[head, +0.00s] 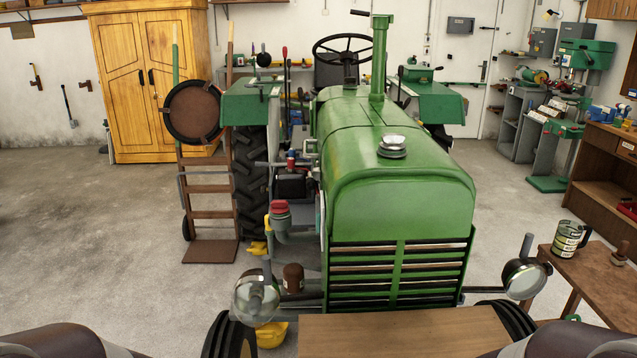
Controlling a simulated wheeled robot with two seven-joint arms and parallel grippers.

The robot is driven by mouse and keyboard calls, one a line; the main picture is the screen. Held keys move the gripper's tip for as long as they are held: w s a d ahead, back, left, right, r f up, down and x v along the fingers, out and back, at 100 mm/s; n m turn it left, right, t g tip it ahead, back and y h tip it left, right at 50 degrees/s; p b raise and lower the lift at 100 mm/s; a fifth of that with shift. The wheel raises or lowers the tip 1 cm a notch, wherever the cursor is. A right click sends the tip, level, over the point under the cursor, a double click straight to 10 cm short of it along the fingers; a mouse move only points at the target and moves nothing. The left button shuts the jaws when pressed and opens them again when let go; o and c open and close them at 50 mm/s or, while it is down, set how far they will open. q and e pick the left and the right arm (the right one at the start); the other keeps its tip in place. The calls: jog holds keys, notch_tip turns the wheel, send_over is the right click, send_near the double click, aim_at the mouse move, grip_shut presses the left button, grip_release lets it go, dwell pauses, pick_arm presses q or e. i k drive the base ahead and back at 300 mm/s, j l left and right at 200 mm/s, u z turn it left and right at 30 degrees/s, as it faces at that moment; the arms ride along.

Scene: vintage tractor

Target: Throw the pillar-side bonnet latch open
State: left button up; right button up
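The green tractor bonnet (385,205) faces me in the middle of the head view, and it looks closed. A slatted grille (397,275) is below its rounded nose, and a metal cap (392,147) sits on top. I cannot make out a bonnet latch on either side; any latch is hidden or too small to tell. No pillar is clearly visible, so I cannot tell which side is the pillar side. Neither of my grippers is in view; only dark and grey parts that look like my arms show at the bottom corners.
A left headlamp (255,300) and a right headlamp (525,278) stick out beside the nose. A wooden board (405,335) lies in front, with a yellow bowl (270,335) to its left. A bench (590,275) with a tin (568,238) stands right. Left floor is open.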

aim_at(309, 181)
jog(key=j+z, duration=0.15)
jog(key=z, duration=0.25)
jog(key=i+j+z, duration=0.1)
jog(key=z, duration=0.3)
jog(key=j+z, duration=0.5)
jog(key=z, duration=0.3)
jog(key=j+z, duration=0.2)
jog(key=z, duration=0.25)
